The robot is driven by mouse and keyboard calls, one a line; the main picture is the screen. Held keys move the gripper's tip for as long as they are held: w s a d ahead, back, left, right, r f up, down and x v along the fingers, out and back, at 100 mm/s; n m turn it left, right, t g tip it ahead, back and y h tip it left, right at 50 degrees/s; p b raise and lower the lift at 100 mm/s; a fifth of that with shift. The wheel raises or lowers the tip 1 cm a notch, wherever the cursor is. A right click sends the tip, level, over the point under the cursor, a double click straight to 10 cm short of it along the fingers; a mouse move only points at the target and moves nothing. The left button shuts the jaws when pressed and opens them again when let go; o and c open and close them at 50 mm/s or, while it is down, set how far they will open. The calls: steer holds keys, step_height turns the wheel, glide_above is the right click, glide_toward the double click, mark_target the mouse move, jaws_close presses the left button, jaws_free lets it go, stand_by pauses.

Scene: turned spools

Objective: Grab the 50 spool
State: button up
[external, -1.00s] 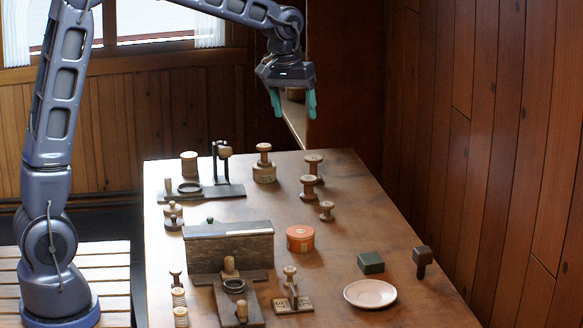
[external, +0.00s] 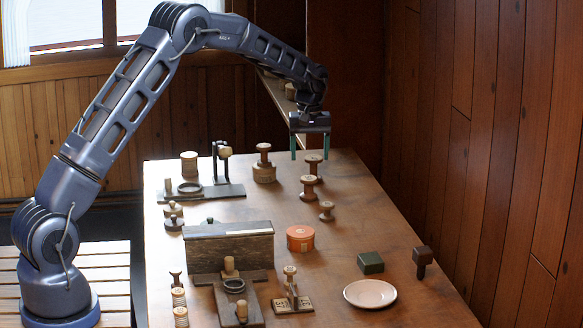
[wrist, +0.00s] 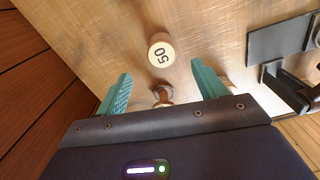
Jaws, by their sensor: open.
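The 50 spool (wrist: 161,54) shows its pale round top, marked "50", in the wrist view, just beyond the fingertips. My gripper (external: 310,156) is open, pointing down above the far part of the table; its fingers (wrist: 162,71) hold nothing. A smaller-looking brown spool (wrist: 162,94) shows between the fingers, closer to the palm. In the external view a far spool (external: 313,168) is partly behind the gripper, and another spool (external: 309,187) stands just nearer. The number cannot be read there, so I cannot tell for certain which is the 50.
A spool on a round base (external: 264,165) and a short spool (external: 327,210) stand nearby. A dark ring stand (external: 232,189) with a post is to the left. A long box (external: 229,247), orange tin (external: 300,238) and plate (external: 369,293) are nearer.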

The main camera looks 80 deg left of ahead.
mark_target(309, 178)
steer(key=shift+a+f, duration=0.3)
steer(key=shift+f, duration=5.35)
steer(key=c, duration=1.1)
